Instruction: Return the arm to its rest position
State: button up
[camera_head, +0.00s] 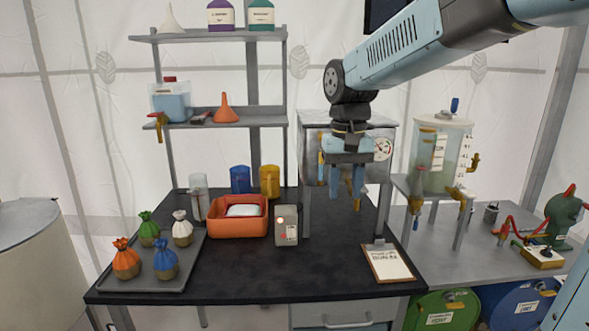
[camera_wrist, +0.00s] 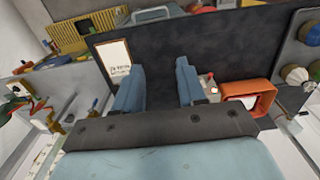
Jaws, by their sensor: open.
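My gripper (camera_head: 346,190) is blue and points down above the black table, in front of the grey cabinet on the right side of the table. Its two fingers are apart with nothing between them. In the wrist view my gripper (camera_wrist: 160,88) also shows open and empty, with the dark tabletop beyond the fingers. My arm reaches in from the upper right in the head view.
The black table (camera_head: 235,275) holds a tray (camera_head: 130,284) with several tied sacks, an orange bin (camera_head: 237,226), a small grey box (camera_head: 286,226) and a clipboard (camera_head: 388,263). A shelf (camera_head: 205,126) stands behind. A clear tank (camera_head: 440,158) stands at right. The front middle tabletop is clear.

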jog(key=s+d+t, duration=0.5)
jog(key=s+d, duration=0.8)
jog(key=s, duration=0.2)
jog(key=shift+f+m+t, duration=0.4)
